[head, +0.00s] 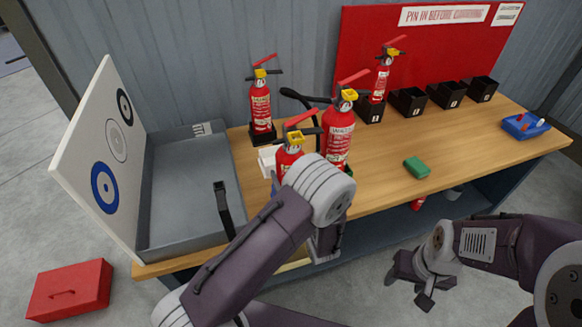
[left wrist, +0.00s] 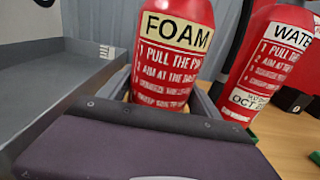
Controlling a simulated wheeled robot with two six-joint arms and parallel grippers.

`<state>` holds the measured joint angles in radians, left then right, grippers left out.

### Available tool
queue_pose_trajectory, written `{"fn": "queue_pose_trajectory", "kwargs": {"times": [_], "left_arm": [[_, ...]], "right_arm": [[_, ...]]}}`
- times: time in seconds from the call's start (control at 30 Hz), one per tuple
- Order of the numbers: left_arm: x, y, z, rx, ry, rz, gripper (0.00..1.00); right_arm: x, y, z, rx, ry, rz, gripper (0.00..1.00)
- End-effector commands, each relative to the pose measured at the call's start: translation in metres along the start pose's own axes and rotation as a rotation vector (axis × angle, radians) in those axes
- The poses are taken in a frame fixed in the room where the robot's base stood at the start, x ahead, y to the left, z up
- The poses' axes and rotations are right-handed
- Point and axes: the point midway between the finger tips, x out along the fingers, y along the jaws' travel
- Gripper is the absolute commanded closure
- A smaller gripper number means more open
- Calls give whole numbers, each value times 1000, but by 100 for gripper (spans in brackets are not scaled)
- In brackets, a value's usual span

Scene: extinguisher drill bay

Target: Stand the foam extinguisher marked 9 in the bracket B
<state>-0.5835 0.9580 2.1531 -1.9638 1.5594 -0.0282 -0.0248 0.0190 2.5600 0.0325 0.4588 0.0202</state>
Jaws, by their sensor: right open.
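A red foam extinguisher (head: 287,160) with a yellow collar stands at the front of the bench, partly hidden by my left arm. Its cream FOAM label shows in the left wrist view (left wrist: 165,55); no number 9 is readable. My left gripper (left wrist: 160,98) has a finger on each side of its body; whether they press on it I cannot tell. In the head view that gripper is mostly hidden. Black brackets (head: 408,102) stand in a row at the back right; their letters are too small to read. My right gripper (head: 418,285) is open and empty, off the bench's front edge.
A water extinguisher (head: 337,140) stands close right of the foam one. Other extinguishers stand at the back left (head: 260,105) and in the leftmost bracket (head: 382,80). A grey tray (head: 185,235), green block (head: 417,167) and blue tray (head: 526,126) are on the bench (head: 470,150).

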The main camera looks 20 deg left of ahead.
Motion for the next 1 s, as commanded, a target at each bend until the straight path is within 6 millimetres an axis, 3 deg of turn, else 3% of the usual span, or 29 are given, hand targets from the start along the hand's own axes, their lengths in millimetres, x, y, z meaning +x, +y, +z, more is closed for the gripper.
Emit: {"fn": "queue_pose_trajectory", "kwargs": {"times": [0.03, 0.13, 0.17, 1.0], "left_arm": [[0, 0, 0, 0, 0, 0, 68], [0, 0, 0, 0, 0, 0, 96], [0, -1, 4, -4, -9, 0, 100], [0, -1, 38, -4, -9, 0, 100]], "right_arm": [[0, 0, 0, 0, 0, 0, 45], [0, 0, 0, 0, 0, 0, 45], [-1, 0, 0, 0, 0, 0, 45], [-29, -1, -3, 0, 0, 0, 45]]}}
